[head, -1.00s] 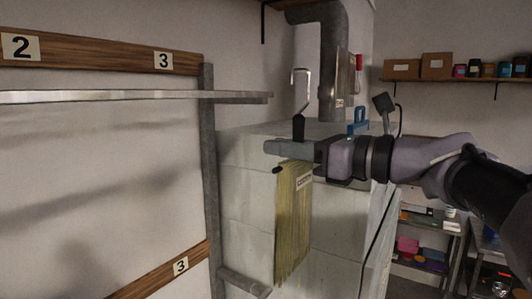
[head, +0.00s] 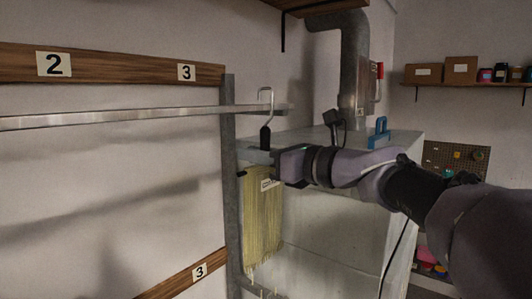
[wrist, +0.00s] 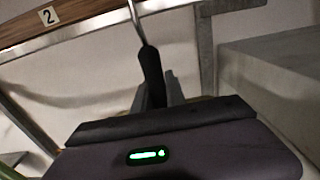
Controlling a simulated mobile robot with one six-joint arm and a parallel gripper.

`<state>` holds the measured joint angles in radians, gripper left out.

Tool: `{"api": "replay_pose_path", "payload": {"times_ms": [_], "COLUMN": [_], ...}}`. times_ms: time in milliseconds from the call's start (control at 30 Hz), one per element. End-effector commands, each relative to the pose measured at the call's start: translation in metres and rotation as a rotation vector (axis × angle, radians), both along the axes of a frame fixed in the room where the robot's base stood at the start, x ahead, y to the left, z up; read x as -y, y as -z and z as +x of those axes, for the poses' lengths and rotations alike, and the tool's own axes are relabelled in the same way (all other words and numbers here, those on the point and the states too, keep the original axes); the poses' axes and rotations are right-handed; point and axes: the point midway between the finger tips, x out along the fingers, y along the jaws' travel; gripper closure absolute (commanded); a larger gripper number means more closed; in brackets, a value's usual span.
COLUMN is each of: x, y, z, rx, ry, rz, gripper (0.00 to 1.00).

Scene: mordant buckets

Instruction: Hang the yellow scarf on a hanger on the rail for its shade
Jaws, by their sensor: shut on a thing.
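My gripper (head: 258,156) is shut on the black grip of a hanger (head: 265,138), which stands upright with its metal hook on top. The yellow scarf (head: 262,218) hangs below the gripper, pale and fringed, with a small white label. The hook overlaps the right end of the metal rail (head: 130,117) in the head view; I cannot tell whether it is over the rail or only in front. The wrist view shows the black grip (wrist: 152,76) between my fingers and the hook's wire rising past the rail (wrist: 88,27). The hook's tip is out of that view.
A grey upright post (head: 230,190) stands beside the scarf. A large pale block (head: 335,220) with a blue handle (head: 379,133) is behind my gripper.

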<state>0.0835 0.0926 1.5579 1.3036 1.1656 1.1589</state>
Motion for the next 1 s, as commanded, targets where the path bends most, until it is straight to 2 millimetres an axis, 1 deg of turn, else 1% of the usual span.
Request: {"api": "replay_pose_path", "payload": {"times_ms": [300,400,500,867,900,967,1000], "x": [-0.028,-0.027,-0.027,-0.026,-0.026,-0.026,-0.026], "y": [-0.002,0.013,0.019,0.021,0.021,0.021,0.021], "z": [0.021,0.021,0.021,0.021,0.021,0.021,0.021], "rx": [0.000,0.001,0.001,0.001,0.001,0.001,0.001], "ry": [-0.002,0.000,0.000,0.000,0.000,0.000,0.000], "rz": [0.000,-0.001,-0.001,-0.001,-0.001,-0.001,-0.001], "gripper": [1.00,1.00,1.00,1.00,0.82,0.70,0.62]}}
